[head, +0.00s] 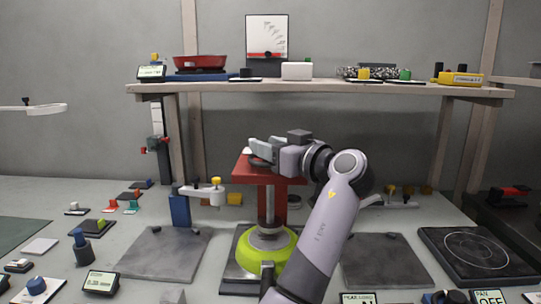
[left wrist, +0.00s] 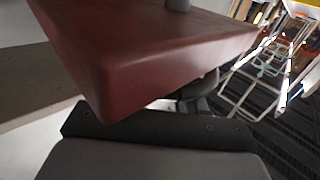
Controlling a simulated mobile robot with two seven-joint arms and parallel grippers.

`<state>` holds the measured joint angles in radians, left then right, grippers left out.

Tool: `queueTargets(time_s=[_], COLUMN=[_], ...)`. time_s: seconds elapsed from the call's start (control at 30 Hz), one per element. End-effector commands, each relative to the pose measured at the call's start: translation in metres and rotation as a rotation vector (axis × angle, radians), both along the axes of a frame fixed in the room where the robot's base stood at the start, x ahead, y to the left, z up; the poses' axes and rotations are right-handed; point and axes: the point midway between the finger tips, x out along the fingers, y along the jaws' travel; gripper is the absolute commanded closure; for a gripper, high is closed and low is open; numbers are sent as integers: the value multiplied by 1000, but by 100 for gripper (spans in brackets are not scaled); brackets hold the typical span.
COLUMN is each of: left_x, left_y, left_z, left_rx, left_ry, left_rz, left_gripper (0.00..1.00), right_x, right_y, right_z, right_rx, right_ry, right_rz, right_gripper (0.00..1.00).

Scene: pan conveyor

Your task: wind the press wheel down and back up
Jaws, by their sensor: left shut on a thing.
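The press (head: 243,170) stands in the middle of the bench in the head view, with a red top block, a grey vertical shaft and a yellow-green round part (head: 240,257) below. My left gripper (head: 258,148) is at the top of the press, over the red block, and is shut on the press wheel (head: 259,162). The wheel is mostly hidden behind the fingers; only a dark piece shows. In the left wrist view the red block (left wrist: 150,55) fills the upper part, close to a dark finger (left wrist: 155,130). My right gripper is not in view.
A wooden shelf (head: 320,88) with a red pan (head: 200,62) runs behind the press. Grey plates (head: 165,255) (head: 385,262) lie on either side. A blue post with a pale arm (head: 200,195) stands close to the left. Small knobs and displays crowd the front left.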

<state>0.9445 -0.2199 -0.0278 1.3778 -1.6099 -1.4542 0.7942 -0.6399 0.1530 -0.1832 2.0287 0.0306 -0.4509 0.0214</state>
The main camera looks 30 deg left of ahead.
Motion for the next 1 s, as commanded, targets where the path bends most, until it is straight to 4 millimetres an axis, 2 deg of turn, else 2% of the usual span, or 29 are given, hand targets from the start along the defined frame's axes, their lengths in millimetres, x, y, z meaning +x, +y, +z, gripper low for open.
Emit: queueTargets(time_s=[0.5, 1.0], left_x=[0, 0], left_y=[1, 1], left_z=[-1, -3], left_rx=[-3, -7], left_ry=[7, 8], left_rz=[317, 459], left_gripper=[90, 90], right_x=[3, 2], right_y=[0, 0], right_z=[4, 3], right_rx=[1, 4], right_ry=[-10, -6], right_rz=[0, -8], right_gripper=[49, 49])
